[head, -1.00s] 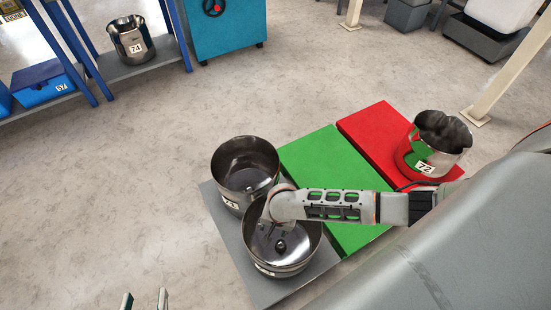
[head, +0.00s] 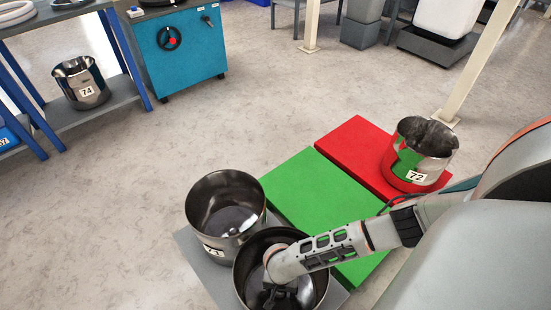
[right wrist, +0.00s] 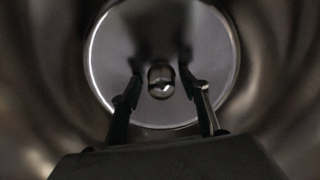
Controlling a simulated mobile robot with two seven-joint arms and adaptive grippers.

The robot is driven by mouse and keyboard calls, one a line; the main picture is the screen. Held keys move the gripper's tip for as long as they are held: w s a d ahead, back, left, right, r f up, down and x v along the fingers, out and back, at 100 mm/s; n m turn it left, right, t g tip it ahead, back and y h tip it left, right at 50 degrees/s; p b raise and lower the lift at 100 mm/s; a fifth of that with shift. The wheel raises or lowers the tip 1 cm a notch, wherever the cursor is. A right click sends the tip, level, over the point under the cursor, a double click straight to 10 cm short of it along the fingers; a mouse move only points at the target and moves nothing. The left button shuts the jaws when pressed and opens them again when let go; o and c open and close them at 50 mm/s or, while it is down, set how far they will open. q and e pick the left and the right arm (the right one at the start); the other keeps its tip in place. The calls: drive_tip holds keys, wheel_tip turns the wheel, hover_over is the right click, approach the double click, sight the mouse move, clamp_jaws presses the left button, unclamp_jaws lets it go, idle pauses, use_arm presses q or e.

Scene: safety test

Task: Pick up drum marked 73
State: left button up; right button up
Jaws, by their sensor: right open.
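Two open steel drums stand side by side on the grey pad (head: 205,267). The rear-left drum (head: 200,212) has a label starting with 7; its second digit is hard to read. The front drum (head: 318,285) is cut by the bottom edge, and its label does not show now. My right gripper (head: 281,296) reaches down inside the front drum. In the right wrist view the open fingers (right wrist: 159,85) are apart above the drum's round floor (right wrist: 110,60), with a small metal knob (right wrist: 160,82) between them. My left gripper is out of view.
Drum 72 (head: 425,140) stands on the red pad. Drum 74 (head: 80,83) is on a blue-framed shelf (head: 120,92), beside a teal cabinet (head: 185,55). The floor at left is clear.

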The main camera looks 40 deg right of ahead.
drive_tip(key=shift+w, duration=0.15)
clamp_jaws()
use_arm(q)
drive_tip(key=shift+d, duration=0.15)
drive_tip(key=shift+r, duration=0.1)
use_arm(e)
drive_tip(key=shift+w+r, duration=0.1)
drive_tip(key=shift+r, duration=0.05)
drive_tip(key=r+p, duration=0.1)
drive_tip(key=r, duration=0.1)
drive_tip(key=w+r+p, duration=0.1)
drive_tip(key=r+p, duration=0.1)
drive_tip(key=r, duration=0.1)
drive_tip(key=r+p, duration=0.1)
drive_tip(key=r, duration=0.1)
drive_tip(key=shift+w+r+p, duration=0.15)
drive_tip(key=shift+r+p, duration=0.15)
drive_tip(key=shift+r, duration=0.05)
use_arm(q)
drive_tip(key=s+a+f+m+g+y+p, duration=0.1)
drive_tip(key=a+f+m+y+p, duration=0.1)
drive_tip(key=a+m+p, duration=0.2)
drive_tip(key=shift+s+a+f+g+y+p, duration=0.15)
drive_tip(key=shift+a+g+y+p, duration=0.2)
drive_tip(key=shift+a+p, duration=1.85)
use_arm(e)
wheel_tip(320, 180, up, 12)
drive_tip(key=s+b, duration=0.1)
drive_tip(key=shift+s, duration=0.15)
